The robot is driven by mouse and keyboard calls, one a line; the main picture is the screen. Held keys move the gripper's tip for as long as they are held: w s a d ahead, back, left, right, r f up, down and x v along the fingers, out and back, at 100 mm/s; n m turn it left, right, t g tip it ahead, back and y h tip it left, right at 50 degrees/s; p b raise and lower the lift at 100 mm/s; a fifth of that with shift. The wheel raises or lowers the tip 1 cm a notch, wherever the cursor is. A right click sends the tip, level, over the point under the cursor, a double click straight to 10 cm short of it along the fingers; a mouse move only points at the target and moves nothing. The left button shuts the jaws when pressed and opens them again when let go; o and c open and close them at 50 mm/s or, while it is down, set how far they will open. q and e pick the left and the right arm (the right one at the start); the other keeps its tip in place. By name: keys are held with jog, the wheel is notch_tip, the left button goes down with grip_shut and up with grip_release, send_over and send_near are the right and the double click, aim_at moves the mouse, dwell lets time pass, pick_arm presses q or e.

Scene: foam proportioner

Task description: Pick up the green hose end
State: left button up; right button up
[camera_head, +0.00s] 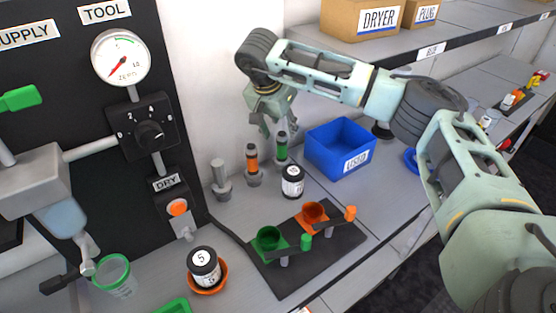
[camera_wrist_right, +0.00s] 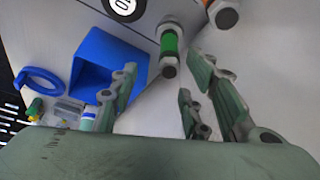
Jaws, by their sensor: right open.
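The green hose end (camera_head: 281,149) is a short upright metal fitting with a green band, standing on the grey counter beside the wall. It also shows in the right wrist view (camera_wrist_right: 169,46), near the top middle, beyond the fingers. My right gripper (camera_head: 268,124) is open and empty, above and close to the hose ends, with its fingers pointing down. In the wrist view its fingers (camera_wrist_right: 160,88) stand apart, with the green hose end ahead of the gap between them. I cannot tell the exact height gap. My left gripper is not in view.
An orange-banded hose end (camera_head: 252,162) stands just left of the green one, and a plain grey fitting (camera_head: 221,180) further left. A blue USED bin (camera_head: 340,150) is close on the right. A black-lidded jar (camera_head: 292,182) stands in front. Boxes sit on a shelf (camera_head: 440,50) above.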

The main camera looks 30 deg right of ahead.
aim_at(281, 137)
jog(key=f, duration=0.1)
jog(key=w, duration=0.1)
jog(key=f, duration=0.1)
jog(key=shift+w+d+f, duration=0.25)
jog(key=shift+w+f, duration=0.05)
jog(key=shift+f, duration=0.05)
jog(key=shift+d+f+p, duration=0.25)
jog(key=shift+f+p, duration=0.05)
jog(key=shift+f, duration=0.3)
jog(key=x, duration=0.1)
jog(key=p+x, duration=0.1)
jog(key=x, duration=0.3)
jog(key=shift+w+a, duration=0.15)
jog(key=shift+w, duration=0.15)
jog(key=shift+s+r, duration=0.1)
jog(key=shift+c, duration=0.8)
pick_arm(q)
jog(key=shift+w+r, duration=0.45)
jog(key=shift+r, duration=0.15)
pick_arm(e)
grip_shut()
